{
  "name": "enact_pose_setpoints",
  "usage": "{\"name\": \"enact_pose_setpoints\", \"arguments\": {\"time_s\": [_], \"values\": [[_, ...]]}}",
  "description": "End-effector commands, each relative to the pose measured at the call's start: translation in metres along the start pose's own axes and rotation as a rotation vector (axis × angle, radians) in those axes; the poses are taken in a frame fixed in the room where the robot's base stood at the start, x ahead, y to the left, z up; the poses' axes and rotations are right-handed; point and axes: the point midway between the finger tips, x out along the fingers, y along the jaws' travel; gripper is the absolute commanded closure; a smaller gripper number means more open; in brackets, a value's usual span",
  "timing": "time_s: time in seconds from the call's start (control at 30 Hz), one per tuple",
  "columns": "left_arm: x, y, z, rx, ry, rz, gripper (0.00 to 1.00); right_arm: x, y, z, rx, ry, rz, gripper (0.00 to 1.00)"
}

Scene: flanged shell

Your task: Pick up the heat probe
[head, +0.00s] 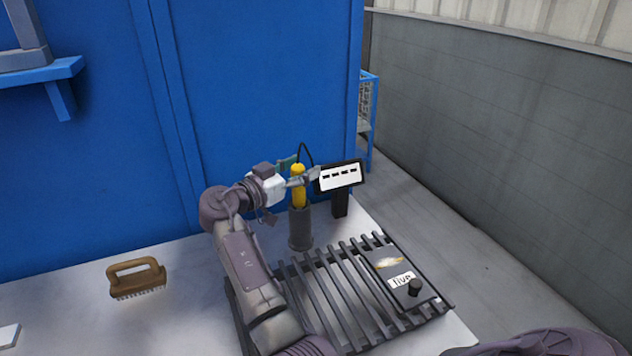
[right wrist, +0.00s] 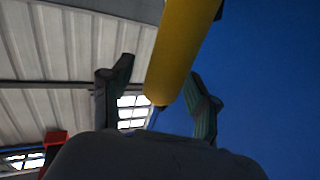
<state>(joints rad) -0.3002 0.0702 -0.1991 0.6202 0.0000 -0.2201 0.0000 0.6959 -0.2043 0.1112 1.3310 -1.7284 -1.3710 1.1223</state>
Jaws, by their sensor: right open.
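The heat probe (head: 298,195) is yellow with a thin black cable at its top. It stands upright in a dark round holder (head: 301,232) at the back of the table; its lower end is hidden in the holder. My right gripper (head: 301,172) is at the probe's upper part, with its fingers spread. In the right wrist view the yellow probe (right wrist: 180,50) passes between the two open fingers (right wrist: 162,90), with a gap to the left finger. Whether either finger touches it I cannot tell. My left gripper is not in view.
A black display (head: 340,177) with a white face stands just right of the holder. A slatted rack (head: 335,290) in front carries a dark box with a "live" label (head: 402,280) and a knob. A brown brush (head: 137,278) lies at left. A blue wall (head: 270,80) rises behind.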

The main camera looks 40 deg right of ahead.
Motion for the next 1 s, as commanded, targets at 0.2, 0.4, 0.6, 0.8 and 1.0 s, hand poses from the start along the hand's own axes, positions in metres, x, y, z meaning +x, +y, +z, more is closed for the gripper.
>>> {"name": "enact_pose_setpoints", "arguments": {"time_s": [0.2, 0.4, 0.6, 0.8, 1.0], "values": [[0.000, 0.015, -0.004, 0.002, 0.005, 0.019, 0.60, -0.002, -0.001, 0.001, 0.000, -0.001, -0.001, 0.40], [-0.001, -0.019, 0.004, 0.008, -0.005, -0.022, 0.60, -0.002, 0.000, 0.001, 0.000, -0.001, -0.001, 0.67], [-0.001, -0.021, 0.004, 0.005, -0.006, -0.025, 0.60, -0.002, 0.000, 0.001, 0.000, -0.001, 0.000, 1.00], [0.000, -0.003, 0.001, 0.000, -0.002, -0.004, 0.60, -0.002, 0.000, 0.000, 0.000, 0.000, 0.000, 1.00], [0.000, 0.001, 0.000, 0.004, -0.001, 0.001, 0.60, -0.001, 0.000, 0.000, 0.000, -0.001, 0.000, 1.00]]}}
